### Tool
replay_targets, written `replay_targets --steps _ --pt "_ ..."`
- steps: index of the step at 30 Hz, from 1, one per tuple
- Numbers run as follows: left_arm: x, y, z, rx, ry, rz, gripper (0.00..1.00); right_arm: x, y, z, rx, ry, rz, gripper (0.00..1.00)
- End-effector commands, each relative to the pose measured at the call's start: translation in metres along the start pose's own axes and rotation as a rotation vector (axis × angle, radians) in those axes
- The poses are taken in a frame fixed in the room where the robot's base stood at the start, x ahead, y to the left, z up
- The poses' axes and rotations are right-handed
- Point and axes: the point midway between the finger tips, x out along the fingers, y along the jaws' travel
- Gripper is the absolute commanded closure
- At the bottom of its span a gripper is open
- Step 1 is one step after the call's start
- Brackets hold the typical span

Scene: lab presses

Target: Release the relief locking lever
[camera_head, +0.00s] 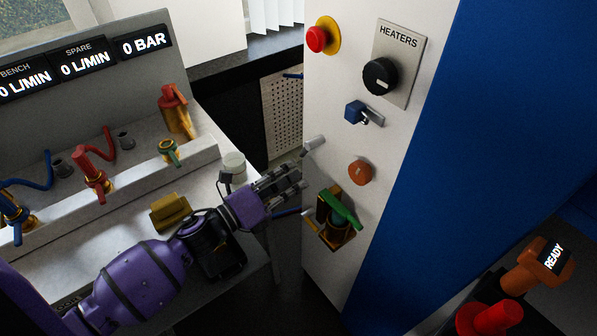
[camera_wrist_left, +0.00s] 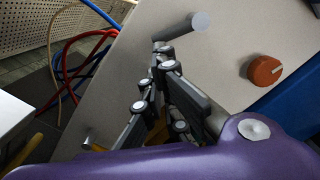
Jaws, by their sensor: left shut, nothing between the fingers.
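No label in view names the relief locking lever. On the white cabinet face, a grey cylindrical handle (camera_head: 314,144) sticks out above a green lever (camera_head: 341,209) in a yellow-edged recess. My left gripper (camera_head: 300,180) is shut and empty, just below the grey handle and above the green lever in the head view. In the left wrist view, the left gripper (camera_wrist_left: 165,55) has its fingertips close to the grey handle (camera_wrist_left: 185,28); I cannot tell whether they touch. The green lever is not visible there. My right gripper is not in view.
An orange knob (camera_head: 360,172), a blue latch (camera_head: 363,113), a black heaters knob (camera_head: 380,76) and a red button (camera_head: 317,39) sit on the cabinet. The bench with valves (camera_head: 95,172) lies left. Hoses (camera_wrist_left: 80,45) hang in the gap.

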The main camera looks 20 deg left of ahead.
Motion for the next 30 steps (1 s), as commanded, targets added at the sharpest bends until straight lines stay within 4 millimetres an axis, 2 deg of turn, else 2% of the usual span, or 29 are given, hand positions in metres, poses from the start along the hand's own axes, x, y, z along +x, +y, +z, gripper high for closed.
replay_targets --steps 1,6,13,20,27,30 --pt "-0.013 0.002 -0.001 -0.001 0.0 0.006 1.0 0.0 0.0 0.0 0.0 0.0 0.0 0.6" --pt "-0.051 0.001 0.0 -0.001 -0.001 0.005 1.0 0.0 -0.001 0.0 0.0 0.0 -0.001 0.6" --pt "-0.087 0.0 0.001 0.0 -0.003 0.002 1.0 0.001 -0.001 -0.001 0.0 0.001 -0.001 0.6" --pt "-0.097 0.0 0.001 0.001 -0.002 0.0 1.0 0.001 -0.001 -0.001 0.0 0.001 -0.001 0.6" --pt "-0.097 -0.001 0.001 0.0 -0.002 0.0 1.0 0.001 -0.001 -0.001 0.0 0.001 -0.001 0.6" --pt "-0.089 -0.007 -0.002 -0.052 -0.003 -0.003 1.0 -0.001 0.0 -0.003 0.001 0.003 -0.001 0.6"
